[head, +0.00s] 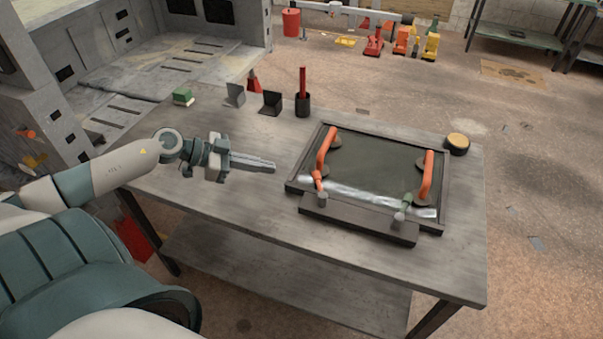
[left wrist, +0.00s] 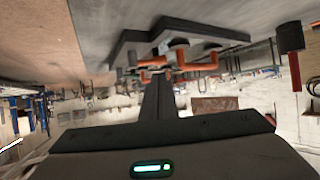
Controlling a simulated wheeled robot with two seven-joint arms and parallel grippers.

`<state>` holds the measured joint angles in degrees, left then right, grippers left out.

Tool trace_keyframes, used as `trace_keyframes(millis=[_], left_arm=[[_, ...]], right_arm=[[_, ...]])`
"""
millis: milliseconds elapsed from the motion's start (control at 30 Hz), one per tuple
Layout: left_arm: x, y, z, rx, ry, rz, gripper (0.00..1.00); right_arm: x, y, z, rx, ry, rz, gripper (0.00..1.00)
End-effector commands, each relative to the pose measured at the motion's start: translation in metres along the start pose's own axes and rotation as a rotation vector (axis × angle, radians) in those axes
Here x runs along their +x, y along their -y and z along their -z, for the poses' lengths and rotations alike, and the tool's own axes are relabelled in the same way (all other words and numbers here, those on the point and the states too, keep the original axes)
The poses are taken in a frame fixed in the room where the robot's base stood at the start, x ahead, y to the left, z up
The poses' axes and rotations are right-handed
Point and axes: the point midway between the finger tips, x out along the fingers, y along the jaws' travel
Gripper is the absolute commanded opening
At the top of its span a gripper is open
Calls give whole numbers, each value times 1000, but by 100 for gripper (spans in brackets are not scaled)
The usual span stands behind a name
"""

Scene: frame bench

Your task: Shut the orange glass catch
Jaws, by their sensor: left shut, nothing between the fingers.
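A dark frame (head: 441,193) with a glass pane (head: 371,165) lies on the bench. The orange catch (head: 318,184) is at its near left corner, its lever standing up at a tilt; I cannot tell how it sits against the glass. Two orange handles (head: 326,146) (head: 427,176) stand on the pane. My left gripper (head: 274,167) is shut and empty, left of the frame and apart from the catch. Its fingers (left wrist: 158,80) point toward the frame in the left wrist view. My right gripper is out of view.
The bench (head: 250,220) is bare left of and in front of the frame. A yellow-topped round thing (head: 457,143) is beyond the frame's right corner.

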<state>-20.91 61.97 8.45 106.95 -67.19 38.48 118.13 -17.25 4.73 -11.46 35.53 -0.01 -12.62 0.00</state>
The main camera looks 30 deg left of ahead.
Motion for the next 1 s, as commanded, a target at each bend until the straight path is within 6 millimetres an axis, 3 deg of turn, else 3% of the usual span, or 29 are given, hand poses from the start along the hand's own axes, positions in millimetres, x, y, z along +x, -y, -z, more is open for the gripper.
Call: trace_keyframes(millis=[800, 1000], left_arm=[[97, 0, 3, -2, -3, 0, 0], [110, 0, 1, 0, -1, 1, 0]], right_arm=[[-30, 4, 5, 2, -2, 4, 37], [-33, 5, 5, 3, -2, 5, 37]])
